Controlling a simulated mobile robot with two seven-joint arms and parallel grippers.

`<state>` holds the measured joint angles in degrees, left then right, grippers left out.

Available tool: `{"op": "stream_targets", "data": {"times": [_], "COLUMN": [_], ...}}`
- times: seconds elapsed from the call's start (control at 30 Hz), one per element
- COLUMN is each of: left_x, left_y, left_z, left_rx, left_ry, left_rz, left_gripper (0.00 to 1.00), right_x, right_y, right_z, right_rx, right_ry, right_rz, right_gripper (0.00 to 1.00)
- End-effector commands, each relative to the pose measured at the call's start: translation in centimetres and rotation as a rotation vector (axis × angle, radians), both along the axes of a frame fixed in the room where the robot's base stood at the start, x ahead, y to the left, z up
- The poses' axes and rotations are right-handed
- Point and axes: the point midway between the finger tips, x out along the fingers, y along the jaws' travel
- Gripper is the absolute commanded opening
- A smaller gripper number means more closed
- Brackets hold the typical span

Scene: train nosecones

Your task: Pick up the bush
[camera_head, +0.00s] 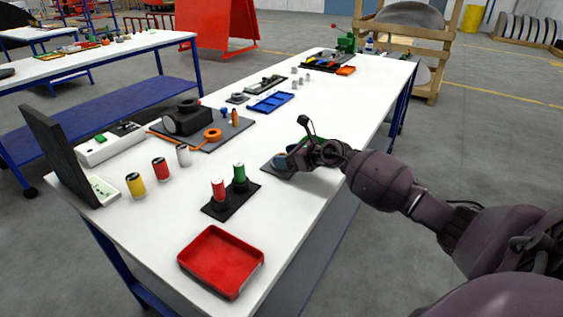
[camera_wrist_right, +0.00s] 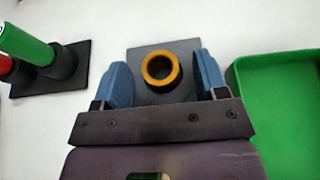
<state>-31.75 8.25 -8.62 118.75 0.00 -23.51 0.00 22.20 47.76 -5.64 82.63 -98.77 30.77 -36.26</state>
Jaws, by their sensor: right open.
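The bush (camera_wrist_right: 161,71) is a yellow-orange ring with a dark hole, on a dark grey square plate (camera_wrist_right: 165,49) in the right wrist view. My right gripper (camera_wrist_right: 161,66) is open, with one blue finger on each side of the bush. Gaps show between the fingers and the ring, and it is not gripped. In the head view my right gripper (camera_head: 282,160) is low over the plate (camera_head: 268,167) and hides the bush. My left gripper is not in view.
A green tray (camera_wrist_right: 280,110) lies close to the right of my gripper in the wrist view. A black base with red and green cylinders (camera_head: 228,198) is on the other side. A red tray (camera_head: 221,261) sits at the near table end. White tabletop is clear between them.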

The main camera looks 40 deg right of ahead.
Motion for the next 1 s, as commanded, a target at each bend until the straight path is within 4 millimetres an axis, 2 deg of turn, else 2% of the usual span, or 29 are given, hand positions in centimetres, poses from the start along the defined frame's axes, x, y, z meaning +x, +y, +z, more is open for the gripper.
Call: {"op": "stream_targets", "data": {"times": [0.2,0.57,0.83,1.0], "left_x": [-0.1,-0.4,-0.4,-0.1], "left_y": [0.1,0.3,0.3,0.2], "left_z": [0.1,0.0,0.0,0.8], "left_rx": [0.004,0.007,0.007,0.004], "left_ry": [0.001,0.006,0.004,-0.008], "left_rz": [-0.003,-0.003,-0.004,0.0], "left_gripper": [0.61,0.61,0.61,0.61], "right_x": [0.0,0.0,0.0,0.1], "right_y": [0.0,0.0,0.0,-0.1], "right_z": [0.1,0.1,0.3,2.0], "right_rx": [-0.001,0.0,0.0,-0.003], "right_ry": [0.0,0.0,-0.002,-0.007], "right_rz": [0.0,0.0,-0.001,0.001], "right_gripper": [0.66,0.11,0.09,0.09]}}
